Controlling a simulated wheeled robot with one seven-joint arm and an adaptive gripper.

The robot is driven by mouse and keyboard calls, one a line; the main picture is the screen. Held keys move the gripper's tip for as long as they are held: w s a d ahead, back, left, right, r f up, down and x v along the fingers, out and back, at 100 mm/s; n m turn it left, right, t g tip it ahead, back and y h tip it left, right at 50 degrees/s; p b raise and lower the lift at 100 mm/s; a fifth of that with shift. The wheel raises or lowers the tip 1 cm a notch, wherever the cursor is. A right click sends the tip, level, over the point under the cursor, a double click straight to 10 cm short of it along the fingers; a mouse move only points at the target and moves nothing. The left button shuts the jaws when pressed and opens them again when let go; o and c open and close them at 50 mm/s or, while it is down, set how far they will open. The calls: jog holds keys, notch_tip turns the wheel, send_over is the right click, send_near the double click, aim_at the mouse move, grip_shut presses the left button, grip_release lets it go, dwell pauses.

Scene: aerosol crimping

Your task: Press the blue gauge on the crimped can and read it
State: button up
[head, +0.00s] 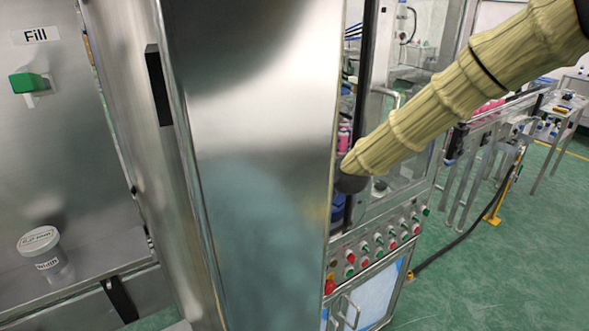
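My arm, in a ribbed tan sleeve, comes in from the upper right of the head view. Its dark end goes out of sight behind the edge of a tall steel panel, so my gripper is hidden. I cannot make out the blue gauge or the crimped can. Pink items (344,136) show in the narrow gap beside the panel, partly hidden. A dark blue shape (338,206) shows below the end of my arm, too covered to identify.
The tall steel panel (262,150) blocks the middle. A machine with a button panel (376,246) stands right of it. Green floor (520,265) is clear at lower right.

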jog(key=shift+f+b, duration=0.65)
jog(key=shift+f, duration=0.35)
dwell(1.5)
jog(key=shift+r, duration=0.15)
jog(key=shift+r+p, duration=1.3)
jog(key=shift+r, duration=1.1)
jog(key=s+d, duration=0.9)
jog(key=s, duration=0.5)
jog(key=shift+d, duration=0.2)
jog(key=shift+f, duration=0.1)
jog(key=s+d+f+m+t+h, duration=0.1)
jog(key=d+f+m+h, duration=0.2)
jog(key=f, duration=0.9)
jog(key=s+d+f+m+t+h, duration=0.1)
jog(key=d+f+m+h, duration=0.2)
jog(key=f, duration=1)
jog(key=shift+s+d+m+h, duration=0.15)
jog(key=shift+d+m+h, duration=0.25)
jog(key=shift+d+h, duration=0.5)
